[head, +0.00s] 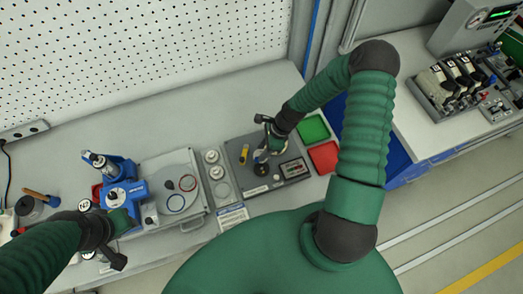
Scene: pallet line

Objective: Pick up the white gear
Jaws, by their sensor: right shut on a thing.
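Two white round parts that look like gears sit in a narrow light tray at the middle of the bench, an upper white gear (211,156) and a lower white gear (216,172). My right gripper (264,150) is to their right, low over a dark grey panel (235,150). It is shut on a small part that its own fingers mostly hide, so I cannot tell what the part is. My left gripper (112,250) is at the lower left, left of the gears and apart from them. Its jaw opening is not clear.
A blue fixture (122,195) and a plate with rings (180,183) stand left of the gears. A green bin (313,129) and a red bin (324,157) are right of the panel. A pegboard wall (140,60) closes the back. Bare bench lies behind the fixtures.

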